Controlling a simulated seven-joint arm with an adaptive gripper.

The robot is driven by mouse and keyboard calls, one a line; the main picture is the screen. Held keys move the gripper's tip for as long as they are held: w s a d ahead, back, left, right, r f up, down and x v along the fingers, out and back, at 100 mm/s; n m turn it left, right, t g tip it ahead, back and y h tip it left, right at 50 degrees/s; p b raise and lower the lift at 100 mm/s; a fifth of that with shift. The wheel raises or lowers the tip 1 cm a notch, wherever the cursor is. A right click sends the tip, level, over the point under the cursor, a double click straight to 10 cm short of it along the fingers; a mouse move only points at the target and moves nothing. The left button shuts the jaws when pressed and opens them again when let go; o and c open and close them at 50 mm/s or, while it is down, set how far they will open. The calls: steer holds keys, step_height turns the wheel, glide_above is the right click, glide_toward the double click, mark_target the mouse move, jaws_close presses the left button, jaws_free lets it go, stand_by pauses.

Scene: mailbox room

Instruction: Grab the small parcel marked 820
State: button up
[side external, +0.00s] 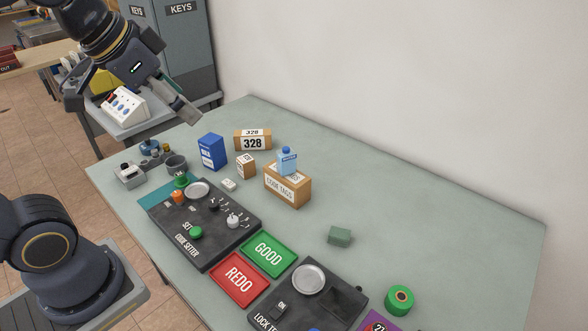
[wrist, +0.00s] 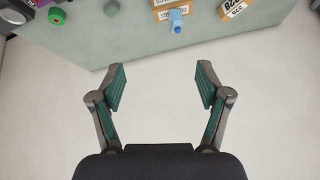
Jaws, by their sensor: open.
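A small brown box (side external: 246,166) with a white label stands on the green table (side external: 430,220) in the side view; its marking is too small to read for certain. Behind it is a wider brown parcel (side external: 252,140) marked 328, which also shows at the top right of the wrist view (wrist: 233,9). No label clearly reads 820. My gripper (wrist: 161,75) is open and empty in the wrist view, its fingers over bare floor or wall beyond the table edge. In the side view it is raised at the upper left, apart from both boxes.
A blue box (side external: 211,152) stands left of the small box. A CODE TAGS box (side external: 288,189) with a blue bottle (side external: 287,161) is to its right. The code setter panel (side external: 205,225), green GOOD tray (side external: 268,253) and red REDO tray (side external: 239,279) lie in front. The table's back right is clear.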

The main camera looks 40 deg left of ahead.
steer(key=w+a+r+m, duration=0.1)
steer(key=w+a+r, duration=0.1)
steer(key=w, duration=0.6)
steer(key=g, duration=0.5)
glide_above(243, 159)
steer(key=d, duration=0.1)
step_height(243, 159, down, 21)
steer(key=shift+n, duration=0.7)
steer(key=f, duration=1)
steer(key=a+f, duration=0.1)
steer(key=f, duration=0.3)
steer(key=shift+s+f, duration=0.25)
steer(key=shift+f, duration=0.15)
steer(key=f, duration=0.2)
steer(key=w+f, duration=0.1)
steer(key=f, duration=0.2)
steer(key=shift+w+d+f, duration=0.15)
steer(key=shift+w+f, duration=0.1)
steer(key=shift+f, duration=0.05)
